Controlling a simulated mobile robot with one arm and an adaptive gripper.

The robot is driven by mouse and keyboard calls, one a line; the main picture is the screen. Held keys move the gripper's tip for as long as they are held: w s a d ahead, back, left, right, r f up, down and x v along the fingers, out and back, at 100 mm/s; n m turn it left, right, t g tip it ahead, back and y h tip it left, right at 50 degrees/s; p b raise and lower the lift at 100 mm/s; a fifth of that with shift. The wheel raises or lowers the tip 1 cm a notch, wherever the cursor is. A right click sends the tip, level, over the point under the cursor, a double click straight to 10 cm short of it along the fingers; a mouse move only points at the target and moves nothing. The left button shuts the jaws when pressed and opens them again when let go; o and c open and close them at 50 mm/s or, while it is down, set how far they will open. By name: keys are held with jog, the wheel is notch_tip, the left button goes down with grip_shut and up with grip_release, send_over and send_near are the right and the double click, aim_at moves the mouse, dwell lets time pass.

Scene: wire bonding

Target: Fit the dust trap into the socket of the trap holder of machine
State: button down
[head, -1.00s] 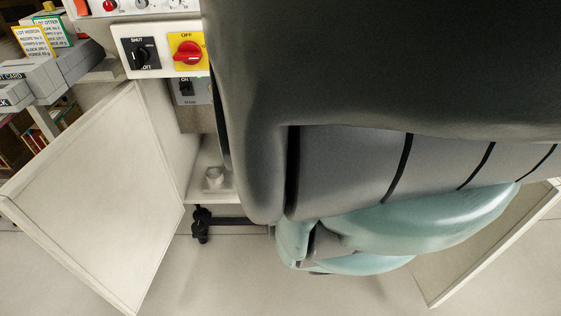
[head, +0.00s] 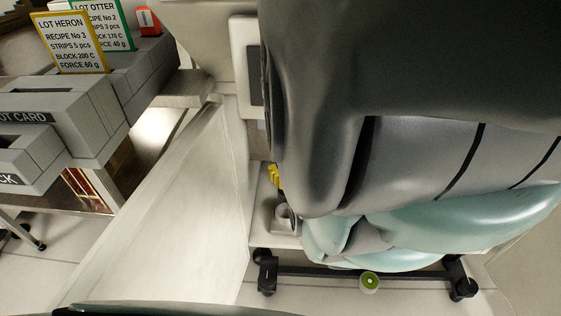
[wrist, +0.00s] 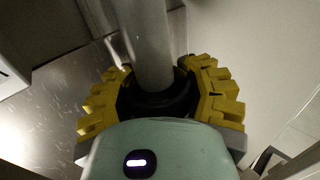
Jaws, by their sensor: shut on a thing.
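My gripper (wrist: 160,95) has yellow ribbed fingers on both sides of a grey cylinder, which appears to be the dust trap (wrist: 148,40). It is shut on this cylinder, which runs up out of the wrist view. In the head view only a small yellow part of my gripper (head: 275,176) shows beside my arm, low in the machine's bay. A short pale round holder, apparently the trap holder (head: 283,214), stands on the bay floor just below that yellow part. My arm hides part of it. The trap itself is hidden in the head view, so its contact with the socket cannot be told.
An open white door panel (head: 160,210) stands left of the bay. Grey card boxes with lot cards (head: 75,45) stand at upper left. A black wheeled base (head: 330,271) runs under the bay. A round white and green thing (head: 370,282) is near the floor. My arm covers the right side.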

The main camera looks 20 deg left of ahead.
jog(key=shift+s+d, duration=0.1)
jog(key=shift+d, duration=0.1)
jog(key=shift+a, duration=0.1)
jog(key=shift+f, duration=0.15)
notch_tip(320, 180, down, 5)
jog(key=b, duration=0.5)
jog(key=shift+f+b, duration=0.2)
jog(key=shift+b, duration=0.2)
jog(key=shift+f+b, duration=2)
dwell(0.8)
jog(key=shift+c, duration=1.2)
grip_release()
